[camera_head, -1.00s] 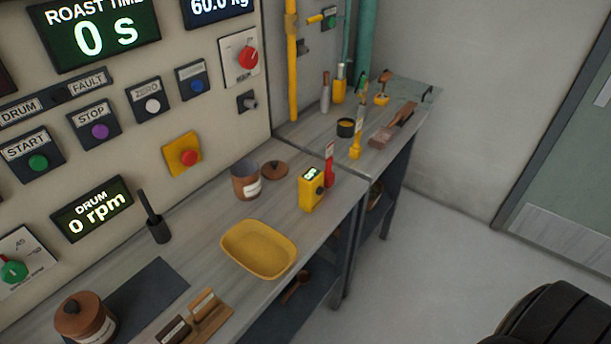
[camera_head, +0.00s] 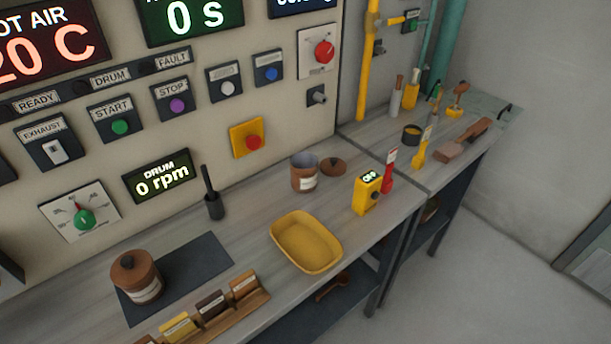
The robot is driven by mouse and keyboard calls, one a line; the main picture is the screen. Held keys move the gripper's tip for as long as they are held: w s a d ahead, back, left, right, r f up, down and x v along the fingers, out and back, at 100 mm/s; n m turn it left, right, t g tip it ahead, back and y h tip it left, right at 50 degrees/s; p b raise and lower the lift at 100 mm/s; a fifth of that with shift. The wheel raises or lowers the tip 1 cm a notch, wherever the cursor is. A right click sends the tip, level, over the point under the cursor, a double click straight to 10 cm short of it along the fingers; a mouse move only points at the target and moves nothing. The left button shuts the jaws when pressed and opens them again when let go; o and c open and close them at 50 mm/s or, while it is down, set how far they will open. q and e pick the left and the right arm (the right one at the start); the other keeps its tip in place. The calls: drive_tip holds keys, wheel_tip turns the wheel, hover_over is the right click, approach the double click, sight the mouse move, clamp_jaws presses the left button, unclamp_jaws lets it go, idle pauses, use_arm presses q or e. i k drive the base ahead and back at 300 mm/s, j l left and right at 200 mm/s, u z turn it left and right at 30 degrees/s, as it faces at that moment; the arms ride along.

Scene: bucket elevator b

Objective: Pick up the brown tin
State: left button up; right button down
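Two brown tins show. One brown tin (camera_head: 138,277) has its lid with a knob on and a pale label, and stands upright on a dark mat (camera_head: 190,268) at the lower left. The other brown tin (camera_head: 304,176) is open and upright farther back on the bench, with a pale label. A brown lid (camera_head: 333,167) lies beside it on the right. Neither of my grippers is in view.
A yellow tray (camera_head: 306,242) is at the bench's front edge. A rack of colored blocks (camera_head: 215,305) is near the closed tin. A yellow device (camera_head: 367,191), a red-handled item (camera_head: 389,170) and a black holder (camera_head: 213,204) stand on the bench (camera_head: 255,208). A control panel rises behind.

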sight(148, 291)
drive_tip(key=u, duration=1.25)
